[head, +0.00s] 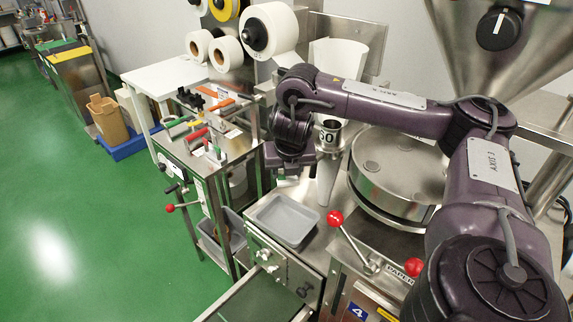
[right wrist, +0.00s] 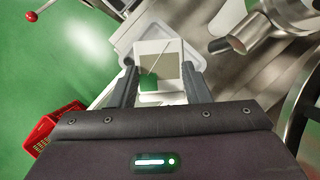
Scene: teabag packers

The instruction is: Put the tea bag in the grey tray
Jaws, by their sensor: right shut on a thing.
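My right gripper (head: 288,174) reaches in from the right, above and behind the grey tray (head: 287,219) on the steel machine top. In the right wrist view its two fingers (right wrist: 160,78) are shut on the tea bag (right wrist: 172,60), a pale square packet with a green tag and a string. The tray's rim (right wrist: 123,42) shows beyond and below the tea bag there. The tray looks empty in the head view, where the tea bag is mostly hidden by the gripper. My left gripper is not in view.
A steel funnel tube (head: 327,165) and a round steel drum (head: 395,175) stand close to the right of the gripper. Red-knobbed levers (head: 335,218) rise beside the tray. A red basket (right wrist: 55,122) is low at the left in the wrist view.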

